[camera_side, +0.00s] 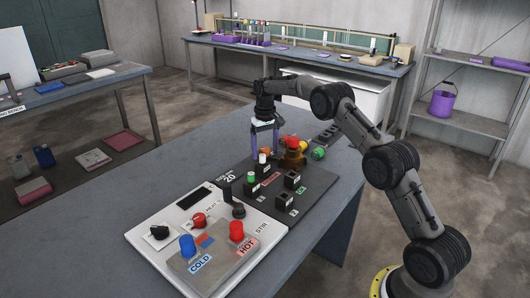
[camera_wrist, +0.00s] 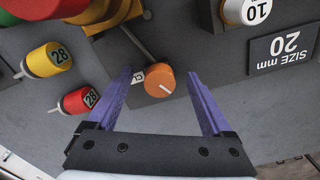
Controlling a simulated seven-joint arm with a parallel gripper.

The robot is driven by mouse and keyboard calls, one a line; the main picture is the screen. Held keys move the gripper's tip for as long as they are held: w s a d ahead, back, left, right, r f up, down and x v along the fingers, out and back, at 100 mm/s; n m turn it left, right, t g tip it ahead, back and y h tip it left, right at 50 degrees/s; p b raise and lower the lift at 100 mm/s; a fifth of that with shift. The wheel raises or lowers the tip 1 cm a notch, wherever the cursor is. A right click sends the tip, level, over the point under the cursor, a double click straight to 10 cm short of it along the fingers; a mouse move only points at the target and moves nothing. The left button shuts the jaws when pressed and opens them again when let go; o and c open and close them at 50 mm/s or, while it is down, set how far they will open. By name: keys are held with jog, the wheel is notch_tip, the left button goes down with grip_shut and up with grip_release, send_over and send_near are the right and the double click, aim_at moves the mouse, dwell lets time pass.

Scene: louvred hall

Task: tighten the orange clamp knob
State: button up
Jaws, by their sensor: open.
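The orange clamp knob (camera_wrist: 160,80) is round with a white line on its face and sits on a dark mount in the wrist view. My gripper (camera_wrist: 158,76) is open, with its purple fingers on either side of the knob. A gap shows between the knob and each finger, so neither appears to touch it. In the side view my gripper (camera_side: 265,146) points down over the far end of the dark board. A small patch of orange shows between its fingers there, partly hidden.
Yellow (camera_wrist: 48,60) and red (camera_wrist: 78,101) pieces marked 28 lie left of my fingers. A "SIZE mm 20" plate (camera_wrist: 283,47) is at right. The dark board (camera_side: 318,180) carries several black blocks. A white panel (camera_side: 150,232) with blue and red knobs is nearer the camera.

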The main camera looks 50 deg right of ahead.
jog(key=n, duration=0.3)
jog(key=shift+n, duration=0.3)
jog(key=shift+f, duration=0.3)
grip_shut()
dwell(1.0)
jog(key=m, duration=0.6)
jog(key=shift+a+m, duration=0.1)
jog(key=shift+m, duration=0.3)
